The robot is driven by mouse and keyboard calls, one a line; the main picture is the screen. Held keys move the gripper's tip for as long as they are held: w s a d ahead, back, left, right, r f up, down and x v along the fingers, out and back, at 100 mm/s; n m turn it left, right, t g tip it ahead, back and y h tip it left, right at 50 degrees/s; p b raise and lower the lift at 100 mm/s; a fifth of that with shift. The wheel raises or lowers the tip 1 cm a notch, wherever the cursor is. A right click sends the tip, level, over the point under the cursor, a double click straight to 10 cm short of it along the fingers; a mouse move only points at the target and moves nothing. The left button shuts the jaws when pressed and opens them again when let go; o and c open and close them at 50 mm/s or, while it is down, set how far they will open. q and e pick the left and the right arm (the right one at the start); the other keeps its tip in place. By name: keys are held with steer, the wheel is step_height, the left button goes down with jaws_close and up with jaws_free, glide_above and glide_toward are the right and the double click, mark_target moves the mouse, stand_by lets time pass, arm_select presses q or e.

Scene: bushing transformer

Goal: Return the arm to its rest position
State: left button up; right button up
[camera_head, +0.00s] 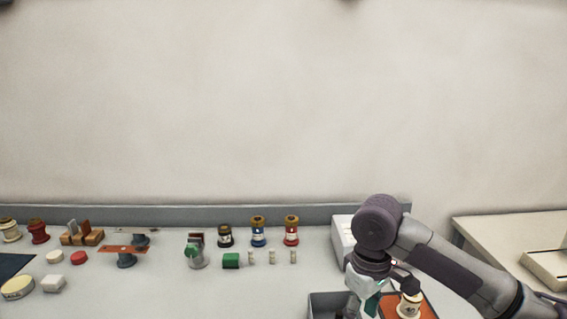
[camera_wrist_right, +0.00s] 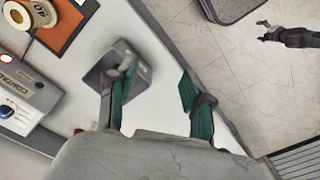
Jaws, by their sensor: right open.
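My right arm comes in from the right in the head view. My right gripper (camera_head: 363,302) points down over the front of the table, beside a grey bin (camera_head: 322,299) and left of a white spool (camera_head: 409,304) on an orange mat (camera_head: 427,309). In the right wrist view my right gripper (camera_wrist_right: 155,108) is open, with teal finger pads wide apart and nothing between them. A dark gripper, seemingly my left gripper (camera_wrist_right: 272,32), shows small over the floor in the right wrist view; its jaw state is unclear.
The grey bin (camera_wrist_right: 120,82) lies beyond one finger in the wrist view, near the table edge. A labelled control box (camera_wrist_right: 22,97) stands at left. Several spools, blocks and small parts stand along the table's left and middle. A second table (camera_head: 510,228) is at right.

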steer(key=s+a+f+t+y, duration=0.1)
steer(key=s+a+f+y, duration=0.1)
steer(key=s+a+f, duration=0.4)
steer(key=s+a+f+t+y, duration=0.1)
steer(key=s+a+f+y, duration=0.2)
steer(key=f, duration=0.6)
steer(key=s+d+f+m+t+h, duration=0.1)
steer(key=s+d+f+m+h, duration=0.2)
steer(key=s+d, duration=0.5)
steer(key=s+d+f+m+t+h, duration=0.1)
steer(key=s+d+f+m+h, duration=0.15)
steer(key=s+d, duration=0.5)
step_height(320, 180, down, 30)
steer(key=s+g+b, duration=0.2)
steer(key=s+d+f+g+b, duration=0.1)
steer(key=s+d+f, duration=0.1)
steer(key=s+f, duration=1.4)
steer(key=shift+s+d+f+n, duration=0.15)
steer(key=shift+f+n, duration=0.1)
steer(key=shift+n, duration=0.1)
steer(key=shift+y, duration=0.25)
